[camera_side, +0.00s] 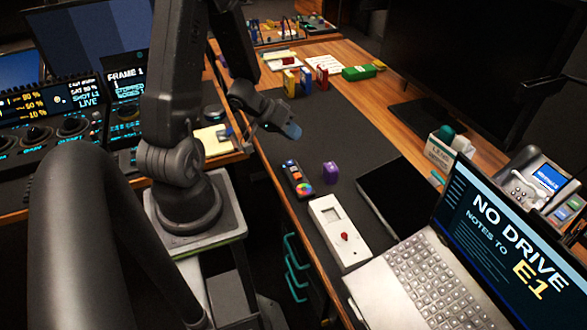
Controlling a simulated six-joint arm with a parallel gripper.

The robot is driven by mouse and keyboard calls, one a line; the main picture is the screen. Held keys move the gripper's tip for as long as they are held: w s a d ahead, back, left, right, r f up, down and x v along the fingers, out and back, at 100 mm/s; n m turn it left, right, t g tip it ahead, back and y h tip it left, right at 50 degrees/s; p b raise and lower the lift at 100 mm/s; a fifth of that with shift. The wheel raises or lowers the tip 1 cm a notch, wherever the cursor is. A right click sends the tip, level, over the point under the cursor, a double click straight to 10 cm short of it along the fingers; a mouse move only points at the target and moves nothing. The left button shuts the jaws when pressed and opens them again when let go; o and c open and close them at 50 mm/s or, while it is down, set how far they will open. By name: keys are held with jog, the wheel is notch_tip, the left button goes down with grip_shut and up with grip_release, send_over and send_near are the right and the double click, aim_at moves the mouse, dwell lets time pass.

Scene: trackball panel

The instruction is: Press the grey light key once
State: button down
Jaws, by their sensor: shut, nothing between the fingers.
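My gripper (291,131) hangs above the dark desk mat, near its left edge, with a bluish tip; it is shut and empty. Below it in the picture a small dark handset (297,180) with coloured buttons and a colour wheel lies on the mat. I cannot make out a grey light key on either one. My gripper is apart from both. A console (70,130) with dark round controls and lit screens stands at the left.
A purple block (330,171) stands beside the handset. A laptop (440,280) and a black tablet (396,200) lie at the right. Coloured boxes (305,80) stand at the back. A desk phone (540,185) is far right. The mat's middle (340,130) is clear.

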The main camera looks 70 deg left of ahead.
aim_at(292, 167)
jog(key=shift+f, duration=4.45)
jog(key=shift+f, duration=0.1)
jog(key=shift+f, duration=0.3)
jog(key=shift+f, duration=0.4)
jog(key=shift+r, duration=0.85)
jog(key=shift+r, duration=2.5)
